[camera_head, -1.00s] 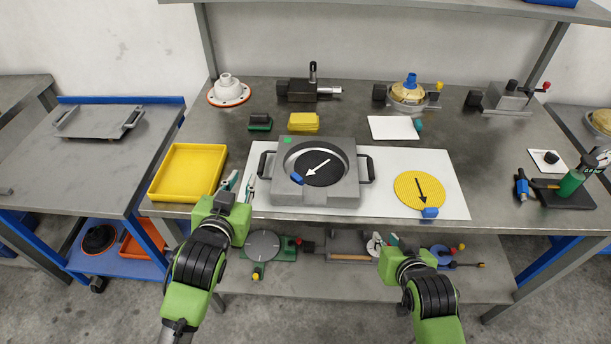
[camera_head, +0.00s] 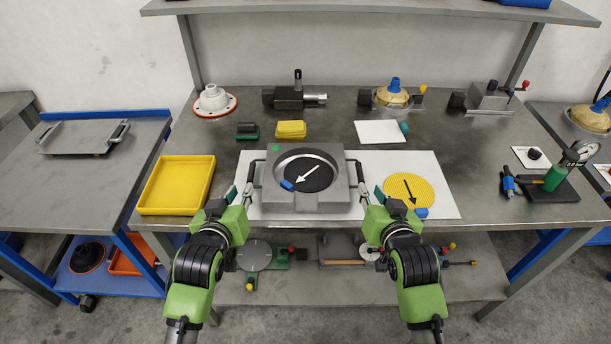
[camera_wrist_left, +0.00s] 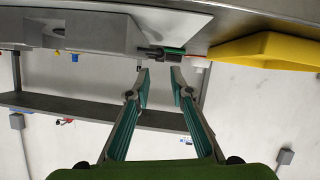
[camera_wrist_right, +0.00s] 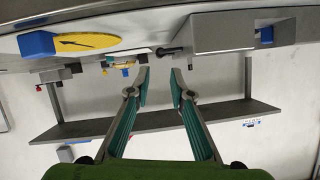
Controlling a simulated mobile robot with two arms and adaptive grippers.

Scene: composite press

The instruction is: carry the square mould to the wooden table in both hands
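The square mould (camera_head: 330,203) is a grey block with a round recess, a dark disc, a white arrow and a blue tab. It sits on a white sheet on the grey bench, a dark handle on each side. My left gripper (camera_head: 239,193) is open in front of the left handle (camera_head: 251,183). My right gripper (camera_head: 372,193) is open in front of the right handle (camera_head: 361,181). Both wrist views show parted, empty fingertips, left (camera_wrist_left: 160,73) and right (camera_wrist_right: 160,73), with the mould beyond, left (camera_wrist_left: 90,35) and right (camera_wrist_right: 220,33). No wooden table is recognisable.
A yellow tray (camera_head: 177,186) lies left of the mould. A yellow disc (camera_head: 409,188) with a black arrow lies right, close to my right gripper. Small tools stand behind. A grey side table (camera_head: 85,185) at the left holds a handled plate (camera_head: 83,138).

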